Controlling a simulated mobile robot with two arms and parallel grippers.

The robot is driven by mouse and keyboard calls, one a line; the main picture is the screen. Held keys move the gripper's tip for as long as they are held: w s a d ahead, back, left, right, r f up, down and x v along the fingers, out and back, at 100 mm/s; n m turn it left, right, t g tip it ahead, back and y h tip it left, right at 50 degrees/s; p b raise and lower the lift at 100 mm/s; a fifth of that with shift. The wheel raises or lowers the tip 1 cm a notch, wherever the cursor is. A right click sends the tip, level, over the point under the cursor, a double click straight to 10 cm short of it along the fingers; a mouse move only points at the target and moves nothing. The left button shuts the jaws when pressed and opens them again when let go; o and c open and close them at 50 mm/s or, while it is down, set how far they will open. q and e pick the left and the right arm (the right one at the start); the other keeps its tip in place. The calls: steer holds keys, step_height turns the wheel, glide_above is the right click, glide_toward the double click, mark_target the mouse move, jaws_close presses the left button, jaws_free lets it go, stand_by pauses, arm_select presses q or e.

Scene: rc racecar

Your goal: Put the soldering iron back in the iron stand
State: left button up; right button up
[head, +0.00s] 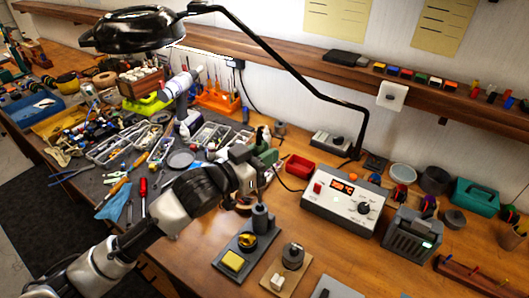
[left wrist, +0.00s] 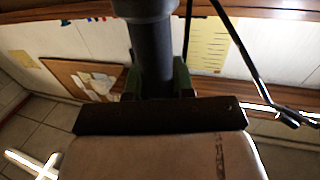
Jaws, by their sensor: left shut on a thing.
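The iron stand (head: 260,247) is a dark base on the wooden bench at lower centre in the head view. It carries an upright grey holder (head: 261,218), brass wool and a yellow sponge. My left gripper (head: 265,157) is above and behind the stand, with green fingers. In the left wrist view its fingers (left wrist: 156,80) are shut on a dark round shaft, apparently the soldering iron's handle (left wrist: 152,58). The iron's tip is hidden, and in the head view my gripper mostly covers the iron. My right gripper is not in view.
The soldering station (head: 343,205) stands right of my gripper, with a thin cable running left from it. A red tray (head: 299,166) lies behind it. A lamp (head: 135,28) on a black arm reaches overhead. Trays and loose tools crowd the left.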

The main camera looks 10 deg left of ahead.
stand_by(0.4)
arm_select(q)
steer(key=shift+f+p, duration=0.15)
steer(key=shift+p, duration=0.25)
stand_by(0.6)
steer(key=shift+f, duration=0.3)
stand_by(0.4)
steer(key=shift+f+b, duration=0.95)
steer(key=shift+f, duration=0.3)
steer(key=shift+f+b, duration=1.75)
steer(key=shift+f, duration=1.2)
steer(key=o, duration=1.3)
steer(key=shift+o, duration=0.2)
